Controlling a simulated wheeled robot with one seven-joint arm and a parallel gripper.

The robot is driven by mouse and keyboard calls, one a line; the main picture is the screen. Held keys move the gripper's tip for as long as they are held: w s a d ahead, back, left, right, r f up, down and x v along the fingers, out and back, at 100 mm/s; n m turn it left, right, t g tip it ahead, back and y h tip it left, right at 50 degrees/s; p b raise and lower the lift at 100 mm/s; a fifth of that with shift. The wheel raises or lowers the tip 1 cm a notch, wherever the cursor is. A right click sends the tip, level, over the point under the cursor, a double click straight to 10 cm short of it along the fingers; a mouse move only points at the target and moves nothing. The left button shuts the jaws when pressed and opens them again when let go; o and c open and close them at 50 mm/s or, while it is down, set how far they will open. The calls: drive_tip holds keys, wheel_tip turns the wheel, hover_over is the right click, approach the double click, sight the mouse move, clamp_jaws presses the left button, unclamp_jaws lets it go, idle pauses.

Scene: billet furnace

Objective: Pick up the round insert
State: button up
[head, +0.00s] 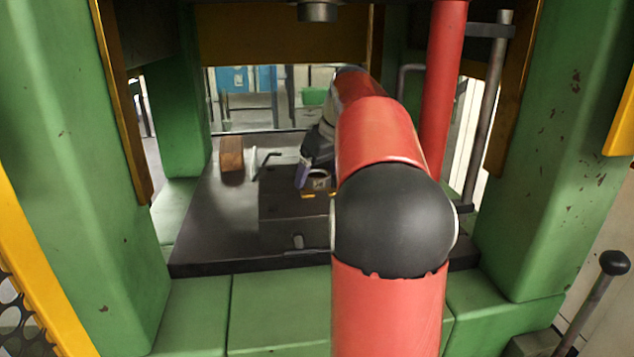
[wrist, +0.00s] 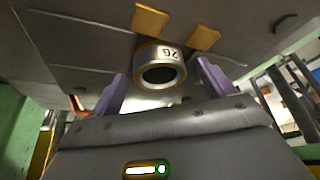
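The round insert (wrist: 163,57) is a short metallic ring with a dark round opening and a marking that looks like 92, seen at the upper middle of the wrist view. In the head view the insert (head: 319,180) sits on a dark block (head: 285,208) on the press bed. My gripper (wrist: 160,72) is open, with one purple finger on each side of the insert and visible gaps between. I cannot tell how deep the fingers reach around it. In the head view one purple finger of my gripper (head: 305,172) shows left of the insert; the other is hidden.
Green press columns (head: 75,150) flank the opening. A red post (head: 443,90) stands right of my arm. A ram (head: 317,11) hangs above.

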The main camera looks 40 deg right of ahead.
drive_tip(key=c, duration=1.5)
drive_tip(key=shift+r, duration=0.1)
drive_tip(key=shift+r, duration=0.1)
